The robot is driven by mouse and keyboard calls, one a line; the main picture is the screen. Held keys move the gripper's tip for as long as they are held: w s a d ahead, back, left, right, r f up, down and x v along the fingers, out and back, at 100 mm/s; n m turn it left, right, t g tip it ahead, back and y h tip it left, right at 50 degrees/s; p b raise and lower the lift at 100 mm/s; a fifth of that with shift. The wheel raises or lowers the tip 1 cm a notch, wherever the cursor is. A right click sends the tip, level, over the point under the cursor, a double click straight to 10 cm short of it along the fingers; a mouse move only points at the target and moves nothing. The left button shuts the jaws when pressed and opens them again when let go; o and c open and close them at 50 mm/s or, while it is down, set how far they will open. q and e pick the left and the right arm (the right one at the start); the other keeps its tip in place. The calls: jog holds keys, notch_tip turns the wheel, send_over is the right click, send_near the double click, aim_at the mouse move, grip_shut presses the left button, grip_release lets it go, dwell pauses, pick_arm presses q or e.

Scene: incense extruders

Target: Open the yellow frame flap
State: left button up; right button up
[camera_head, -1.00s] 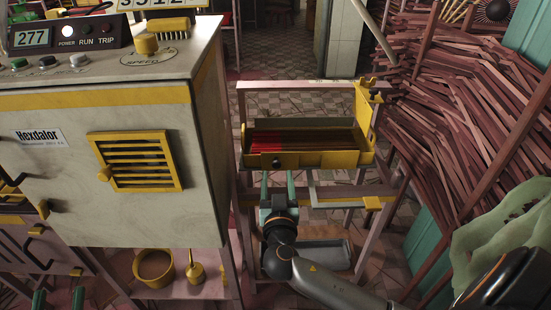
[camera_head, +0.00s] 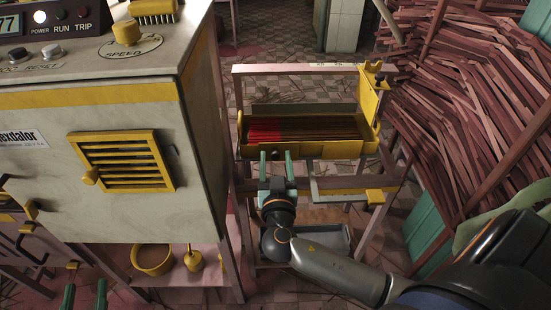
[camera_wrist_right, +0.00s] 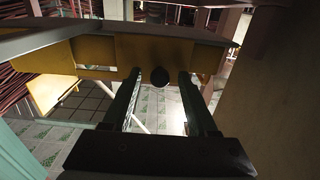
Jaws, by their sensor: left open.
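A yellow frame (camera_head: 310,150) around a tray of dark red sticks stands right of the grey cabinet. Its yellow front panel carries a round black knob, which shows in the right wrist view (camera_wrist_right: 159,76). My right gripper (camera_head: 276,158) is in front of this panel, its two green fingers open. In the right wrist view (camera_wrist_right: 157,78) the fingers lie on either side of the knob, with a gap to each. I cannot tell how far they reach past it. My left gripper (camera_head: 84,294) is open and empty at the bottom left edge, mostly cut off.
The grey cabinet (camera_head: 120,215) with a yellow louvred vent (camera_head: 122,162) stands close on the left. A large pile of brown sticks (camera_head: 465,100) fills the right. A yellow bowl (camera_head: 152,261) sits on the low shelf.

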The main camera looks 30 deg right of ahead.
grip_shut()
dwell(0.4)
